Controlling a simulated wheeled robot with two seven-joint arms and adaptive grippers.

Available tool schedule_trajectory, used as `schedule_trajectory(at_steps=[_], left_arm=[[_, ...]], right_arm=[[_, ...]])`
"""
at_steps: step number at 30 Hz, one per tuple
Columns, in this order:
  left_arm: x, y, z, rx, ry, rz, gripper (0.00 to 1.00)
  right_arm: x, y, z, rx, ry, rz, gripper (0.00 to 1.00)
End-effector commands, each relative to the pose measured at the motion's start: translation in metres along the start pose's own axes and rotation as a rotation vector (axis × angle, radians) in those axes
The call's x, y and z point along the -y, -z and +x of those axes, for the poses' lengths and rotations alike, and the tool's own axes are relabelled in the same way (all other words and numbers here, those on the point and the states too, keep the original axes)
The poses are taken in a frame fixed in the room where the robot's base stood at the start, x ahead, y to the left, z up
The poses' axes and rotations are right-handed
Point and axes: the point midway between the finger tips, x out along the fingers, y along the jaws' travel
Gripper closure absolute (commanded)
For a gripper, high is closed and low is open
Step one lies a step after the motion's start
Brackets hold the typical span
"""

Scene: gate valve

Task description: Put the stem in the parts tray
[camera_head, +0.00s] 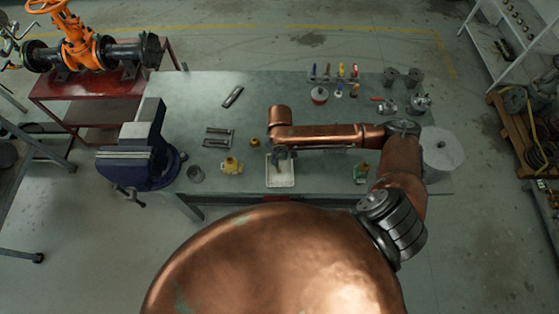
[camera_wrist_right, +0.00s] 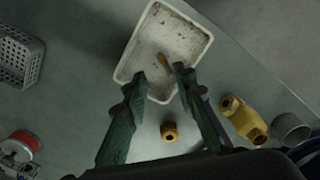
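The white parts tray (camera_head: 283,184) lies on the workbench near its front edge, and it fills the upper middle of the right wrist view (camera_wrist_right: 187,43). A small brass-coloured rod, which looks like the stem (camera_wrist_right: 163,60), shows against the tray floor beside one fingertip. I cannot tell if it touches the floor or the finger. My right gripper (camera_wrist_right: 158,75) is over the tray with its two green fingers apart and nothing clearly between them. In the head view my right gripper (camera_head: 281,153) is small and partly hidden by its arm. My left gripper is not in view.
A brass nut (camera_wrist_right: 169,131), a yellow valve body (camera_wrist_right: 243,118) and a grey cup (camera_wrist_right: 291,128) stand near the tray. A blue vise (camera_head: 140,150) is at the bench's left end.

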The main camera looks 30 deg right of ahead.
Motion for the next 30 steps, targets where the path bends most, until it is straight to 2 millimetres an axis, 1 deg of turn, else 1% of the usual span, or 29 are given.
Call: schedule_trajectory(at_steps=[1, 6, 9, 12, 15, 18, 30], left_arm=[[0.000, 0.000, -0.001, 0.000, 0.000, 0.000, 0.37], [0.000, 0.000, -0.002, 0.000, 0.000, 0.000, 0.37], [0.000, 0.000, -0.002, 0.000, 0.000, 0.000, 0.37], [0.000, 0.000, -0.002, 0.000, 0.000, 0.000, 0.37], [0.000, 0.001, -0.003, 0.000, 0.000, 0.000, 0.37], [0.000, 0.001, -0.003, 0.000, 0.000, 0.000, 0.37], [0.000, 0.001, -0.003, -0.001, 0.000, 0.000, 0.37]], right_arm=[[0.000, 0.001, -0.012, -0.004, 0.000, -0.001, 0.75], [0.000, 0.001, -0.049, -0.004, -0.001, -0.001, 0.75], [-0.001, 0.001, -0.068, -0.003, -0.002, -0.001, 0.75], [0.000, 0.001, -0.083, -0.003, 0.000, 0.000, 0.75], [0.000, 0.000, -0.092, -0.001, 0.000, 0.000, 0.75], [0.000, 0.000, -0.097, -0.001, 0.001, 0.000, 0.75], [0.000, 0.000, -0.098, 0.000, 0.001, 0.001, 0.75]])
